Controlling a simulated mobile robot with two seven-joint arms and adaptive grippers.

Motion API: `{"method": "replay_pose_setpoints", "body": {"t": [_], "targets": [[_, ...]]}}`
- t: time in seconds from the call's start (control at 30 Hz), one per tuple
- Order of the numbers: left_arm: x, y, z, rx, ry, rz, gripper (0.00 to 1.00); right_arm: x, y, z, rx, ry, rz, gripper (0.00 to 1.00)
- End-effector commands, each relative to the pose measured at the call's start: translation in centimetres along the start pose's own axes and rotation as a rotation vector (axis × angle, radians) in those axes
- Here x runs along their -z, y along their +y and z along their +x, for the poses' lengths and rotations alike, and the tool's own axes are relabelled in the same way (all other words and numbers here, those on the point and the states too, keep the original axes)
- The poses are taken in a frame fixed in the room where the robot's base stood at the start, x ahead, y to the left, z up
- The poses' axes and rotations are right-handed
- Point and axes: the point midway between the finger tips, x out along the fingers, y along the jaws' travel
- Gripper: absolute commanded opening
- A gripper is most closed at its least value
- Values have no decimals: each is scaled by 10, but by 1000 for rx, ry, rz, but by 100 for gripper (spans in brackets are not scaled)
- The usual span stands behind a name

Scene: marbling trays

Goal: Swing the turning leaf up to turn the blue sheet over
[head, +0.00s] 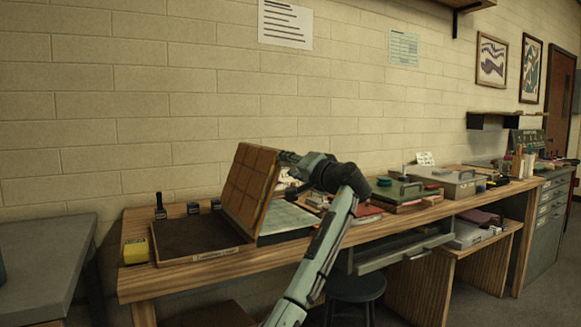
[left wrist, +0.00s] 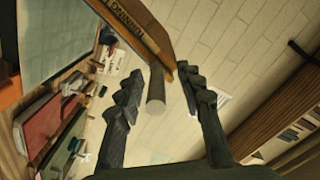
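The turning leaf (head: 247,188) is a brown board with a grid of lines, standing steeply tilted up. Its lettered edge (left wrist: 135,28) shows in the left wrist view, with a grey cylindrical handle (left wrist: 156,92) by it. My left gripper (head: 284,160) is at the leaf's upper right side. In the left wrist view my left gripper (left wrist: 158,88) has its fingers apart on either side of the handle, with gaps showing. A pale blue-grey flat surface (head: 285,222) lies right of the leaf; I cannot tell whether it is the blue sheet. My right gripper is out of view.
A dark flat bed (head: 190,236) with a lettered wooden front edge lies left of the leaf. A yellow block (head: 135,251) and small dark jars (head: 193,208) stand around it. Red and green items (head: 400,190) crowd the bench to the right. A stool (head: 355,288) stands below.

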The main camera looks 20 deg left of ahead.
Motion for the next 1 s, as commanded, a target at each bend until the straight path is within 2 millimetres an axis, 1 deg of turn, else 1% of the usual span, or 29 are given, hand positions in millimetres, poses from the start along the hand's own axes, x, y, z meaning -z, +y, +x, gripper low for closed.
{"method": "replay_pose_setpoints", "body": {"t": [0.07,0.17,0.27,0.5,0.6,0.7,0.83,1.0], "targets": [[0,-1,-2,1,1,-1,37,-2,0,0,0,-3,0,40],[1,0,-10,1,3,-2,37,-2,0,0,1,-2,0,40],[1,0,-27,1,4,-2,37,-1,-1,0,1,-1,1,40],[0,0,-80,-3,2,-3,37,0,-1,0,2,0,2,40],[0,0,-97,-2,2,-1,37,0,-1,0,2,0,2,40],[0,0,-110,-2,1,-1,37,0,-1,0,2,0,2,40],[0,0,-119,-1,0,0,37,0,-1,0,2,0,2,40],[0,0,-121,-1,-1,1,37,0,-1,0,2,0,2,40]]}}
